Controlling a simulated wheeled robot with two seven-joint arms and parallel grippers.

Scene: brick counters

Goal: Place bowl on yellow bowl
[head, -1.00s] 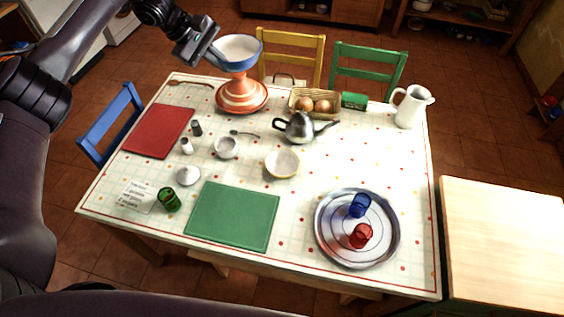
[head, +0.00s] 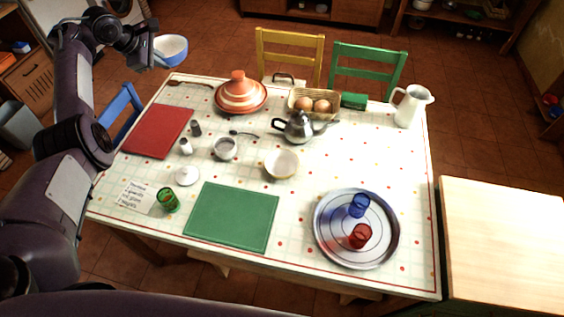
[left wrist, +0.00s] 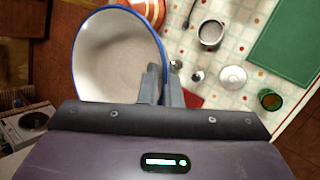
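A blue bowl with a white inside (head: 171,46) is held in the air beyond the table's far left corner. My left gripper (head: 153,54) is shut on its rim. In the left wrist view the bowl (left wrist: 118,60) is tilted, its white inside facing the camera, with the fingers (left wrist: 157,84) at its right rim. The pale yellow bowl (head: 282,164) sits upright and empty near the middle of the table, well apart from the held bowl. My right gripper is not in view.
On the table (head: 310,195) are an orange striped tagine (head: 240,97), metal teapot (head: 299,127), egg basket (head: 313,104), white jug (head: 411,106), small pot (head: 225,148), green mat (head: 232,218) and tray with glasses (head: 332,243). Free tablecloth lies right of the yellow bowl.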

